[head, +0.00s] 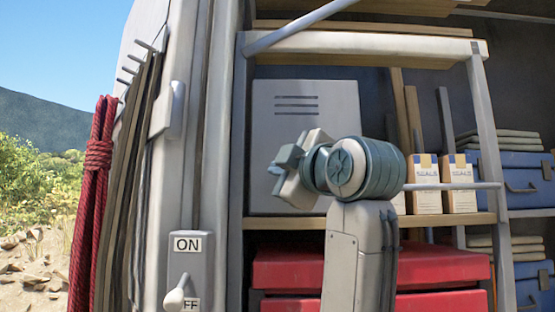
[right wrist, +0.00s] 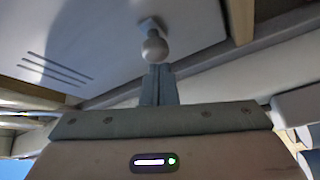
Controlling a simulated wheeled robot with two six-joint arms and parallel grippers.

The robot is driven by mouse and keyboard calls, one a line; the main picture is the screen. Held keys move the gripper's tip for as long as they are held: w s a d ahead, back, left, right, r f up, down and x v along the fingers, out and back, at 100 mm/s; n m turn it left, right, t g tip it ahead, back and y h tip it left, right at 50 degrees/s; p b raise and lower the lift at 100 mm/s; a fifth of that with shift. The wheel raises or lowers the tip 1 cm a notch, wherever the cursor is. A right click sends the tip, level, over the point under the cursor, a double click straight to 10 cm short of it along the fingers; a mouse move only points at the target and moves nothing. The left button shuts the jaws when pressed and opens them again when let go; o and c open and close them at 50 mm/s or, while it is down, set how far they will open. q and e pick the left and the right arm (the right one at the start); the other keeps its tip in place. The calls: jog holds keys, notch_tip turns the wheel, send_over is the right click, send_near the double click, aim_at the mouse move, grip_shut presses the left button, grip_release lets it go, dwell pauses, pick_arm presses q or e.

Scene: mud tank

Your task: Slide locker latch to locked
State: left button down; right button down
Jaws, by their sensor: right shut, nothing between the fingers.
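The locker is a pale grey box with a flat door (head: 330,100) and three dark vent slots, standing on a shelf. It fills the upper left of the right wrist view (right wrist: 100,45). A grey ball knob on a square base, which looks like the latch (right wrist: 154,46), sticks out from the door there. In the head view my right gripper and wrist cover that part of the door. My right gripper (head: 288,158) is shut and empty; its fingertips (right wrist: 158,70) are right by the knob, and I cannot tell whether they touch. My left gripper is out of view.
A wooden shelf edge (head: 290,220) runs below the locker, above red drawers (head: 440,265). Two seal boxes (head: 424,170) stand to the right, near blue cases (head: 515,180). An ON/OFF switch (head: 190,270) and red rope (head: 92,190) are at left.

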jog(key=shift+d, duration=0.1)
jog(key=d, duration=0.4)
jog(key=shift+d+b, duration=0.2)
jog(key=shift+b, duration=0.2)
jog(key=shift+r, duration=0.1)
